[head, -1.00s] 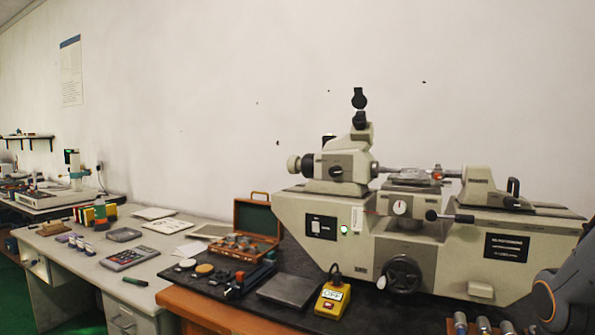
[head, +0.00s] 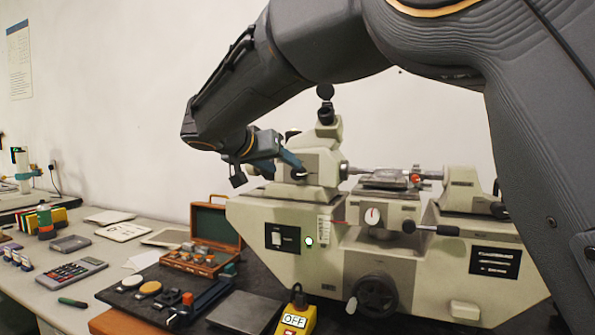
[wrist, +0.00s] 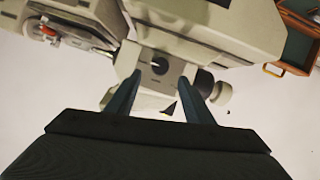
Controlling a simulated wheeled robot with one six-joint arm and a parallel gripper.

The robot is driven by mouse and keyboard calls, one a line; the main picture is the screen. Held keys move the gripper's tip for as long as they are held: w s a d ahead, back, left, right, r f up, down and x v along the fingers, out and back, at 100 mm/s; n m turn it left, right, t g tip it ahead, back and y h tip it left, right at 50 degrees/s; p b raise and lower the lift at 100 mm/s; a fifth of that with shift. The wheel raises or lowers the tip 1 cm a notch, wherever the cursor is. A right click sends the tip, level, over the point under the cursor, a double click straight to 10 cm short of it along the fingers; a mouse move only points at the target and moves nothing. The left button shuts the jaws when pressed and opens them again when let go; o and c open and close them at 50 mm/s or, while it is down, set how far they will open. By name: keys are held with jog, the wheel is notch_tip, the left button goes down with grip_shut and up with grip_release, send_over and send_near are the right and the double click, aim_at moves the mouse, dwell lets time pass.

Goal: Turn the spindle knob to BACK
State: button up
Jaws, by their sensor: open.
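A small dark round knob (wrist: 159,66), which I take as the spindle knob, sits on the front of the pale headstock (wrist: 186,64) in the wrist view. A light mark shows on its face; I cannot read any BACK label.
The measuring machine (head: 270,215) stands on a dark bench top. A microscope eyepiece (head: 326,113) rises above the headstock. A lever (head: 435,229) and a handwheel (head: 373,295) project from its front. An open wooden case (head: 211,262) and a yellow OFF box (head: 296,320) stand nearby.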

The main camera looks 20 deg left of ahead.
aim_at(295, 172)
jog(key=p+x, duration=0.2)
jog(key=x, duration=0.5)
jog(key=shift+w, duration=0.25)
jog(key=shift+f, duration=0.1)
jog(key=c, duration=1)
